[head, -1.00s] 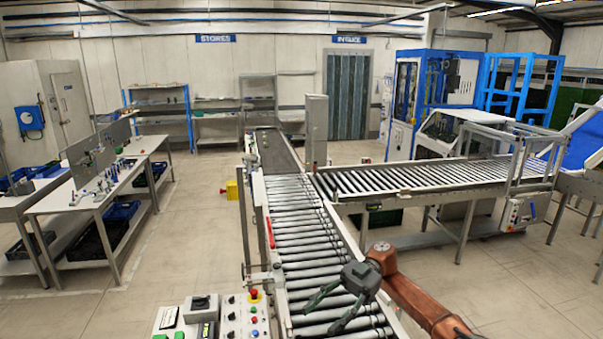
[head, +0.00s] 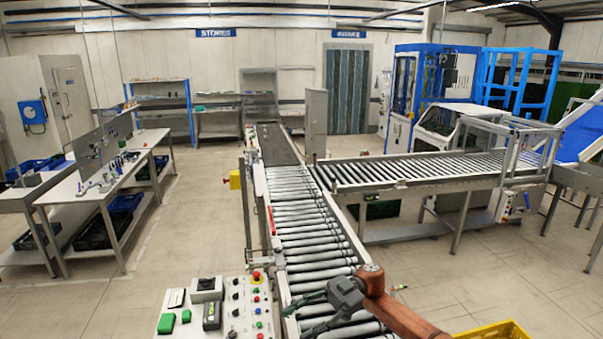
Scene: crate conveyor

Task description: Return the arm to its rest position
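My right gripper (head: 308,313) is above the near end of the roller conveyor (head: 297,209), on an orange-brown arm that comes in from the lower right. Its two dark fingers point left and are spread apart. Nothing shows between them. My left gripper is not in the head view.
A control panel (head: 233,318) with buttons and a red knob stands left of the conveyor's near end. A yellow crate (head: 490,333) shows at the bottom right edge. A side conveyor (head: 420,172) branches right. Workbenches (head: 90,190) stand at the left, with clear floor between.

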